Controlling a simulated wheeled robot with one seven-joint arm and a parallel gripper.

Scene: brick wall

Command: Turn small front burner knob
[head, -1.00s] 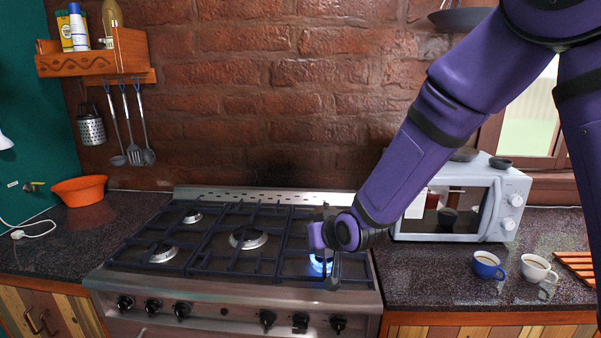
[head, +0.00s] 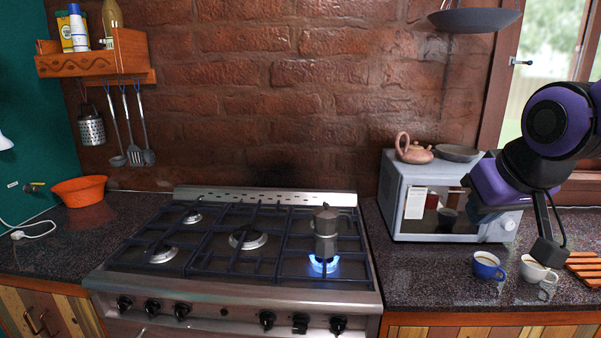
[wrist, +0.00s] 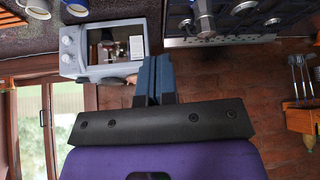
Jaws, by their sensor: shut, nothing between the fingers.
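The steel stove (head: 200,300) has a row of black knobs on its front panel. Three are at the right: one knob (head: 267,319), a middle knob (head: 300,323) and a right knob (head: 338,324). No label shows which burner each one serves. A blue flame (head: 323,264) burns at the right burner under a grey moka pot (head: 325,232), which stands upright. My gripper (wrist: 155,60) is shut and empty, with its fingers together in the wrist view. In the head view my arm is at the right, in front of the microwave, well away from the knobs.
A microwave (head: 400,212) with a pink teapot (head: 414,152) on top stands right of the stove. A blue cup (head: 488,266) and a white cup (head: 535,271) stand on the right counter. The space in front of the knobs is clear.

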